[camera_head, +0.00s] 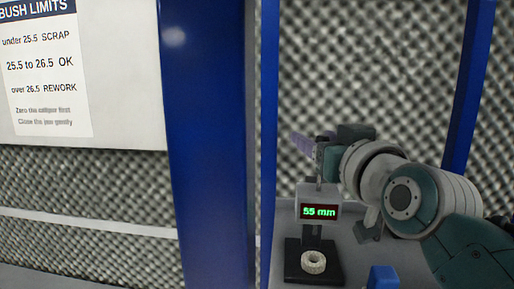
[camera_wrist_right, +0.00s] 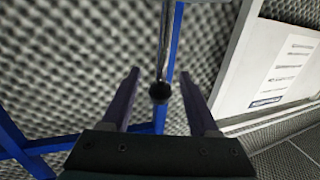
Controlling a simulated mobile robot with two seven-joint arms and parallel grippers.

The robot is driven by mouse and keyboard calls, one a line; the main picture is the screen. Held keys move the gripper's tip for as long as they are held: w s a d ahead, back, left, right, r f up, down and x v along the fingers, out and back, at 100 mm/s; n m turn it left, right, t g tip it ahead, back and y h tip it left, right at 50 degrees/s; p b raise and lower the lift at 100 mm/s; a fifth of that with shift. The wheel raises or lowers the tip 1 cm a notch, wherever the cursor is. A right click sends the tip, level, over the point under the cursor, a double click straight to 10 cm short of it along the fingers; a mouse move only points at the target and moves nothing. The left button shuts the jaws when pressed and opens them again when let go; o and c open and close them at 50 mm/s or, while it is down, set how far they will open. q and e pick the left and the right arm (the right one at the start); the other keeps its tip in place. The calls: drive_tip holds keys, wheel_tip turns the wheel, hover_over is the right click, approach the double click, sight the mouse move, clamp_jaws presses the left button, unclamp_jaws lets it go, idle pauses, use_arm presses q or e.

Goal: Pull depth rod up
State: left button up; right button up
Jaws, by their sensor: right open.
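The gauge (camera_head: 320,193) stands on a black base, and its green display reads 55 mm. Its thin upright depth rod (camera_head: 319,171) rises from the top, with a dark knob (camera_head: 325,138) at the upper end. A pale ring-shaped bush (camera_head: 313,262) lies on the base. My right gripper (camera_head: 303,146) is at knob height, its purple fingers pointing left. In the right wrist view, the shiny rod (camera_wrist_right: 165,40) and its black knob (camera_wrist_right: 159,93) appear between the two open fingers, with a gap on each side. My left gripper is not in view.
A blue post (camera_head: 210,150) stands left of the gauge, and more blue frame posts stand behind. A blue object (camera_head: 383,277) is at the front of the grey bench (camera_head: 405,262). A bush limits notice (camera_head: 45,68) hangs on the left. Grey foam covers the walls.

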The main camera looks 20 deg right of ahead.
drive_tip(key=s+a+b, duration=0.1)
drive_tip(key=s+b, duration=0.1)
drive_tip(key=s, duration=0.6)
drive_tip(key=shift+s, duration=0.1)
